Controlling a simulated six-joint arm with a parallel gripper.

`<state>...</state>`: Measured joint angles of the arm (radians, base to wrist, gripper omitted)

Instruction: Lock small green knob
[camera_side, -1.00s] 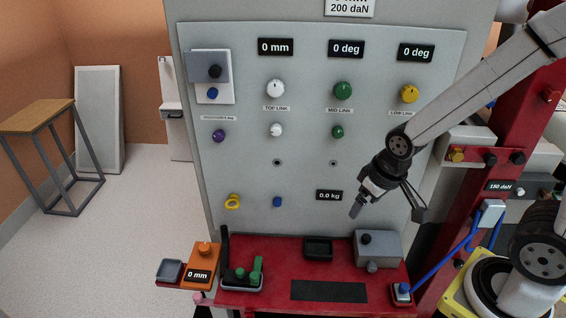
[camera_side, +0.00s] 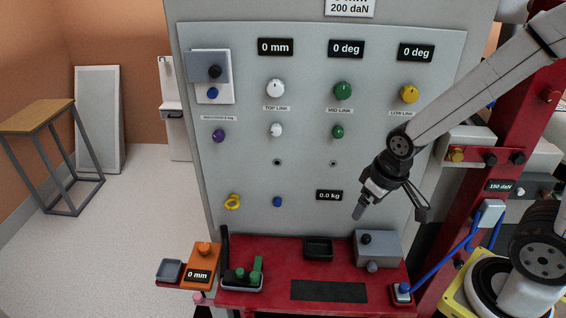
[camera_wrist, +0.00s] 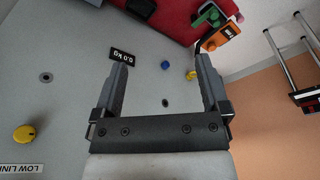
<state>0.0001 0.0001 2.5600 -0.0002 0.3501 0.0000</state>
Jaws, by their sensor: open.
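The small green knob (camera_side: 337,131) sits on the grey panel (camera_side: 300,185) in the side view, below the large green knob (camera_side: 342,90) and the MID LINK label. My gripper (camera_side: 358,213) is to the lower right of the small green knob, apart from it, and points down and left. In the wrist view my gripper (camera_wrist: 163,65) has its two fingers wide apart with nothing between them. I cannot make out the small green knob in the wrist view.
White knobs (camera_side: 275,89) and a yellow knob (camera_side: 409,93) flank the green ones. A yellow handle (camera_side: 232,202) and blue knob (camera_side: 277,202) sit lower. The red shelf (camera_side: 270,270) below carries a grey box (camera_side: 378,250) and a tray of green parts (camera_side: 243,278).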

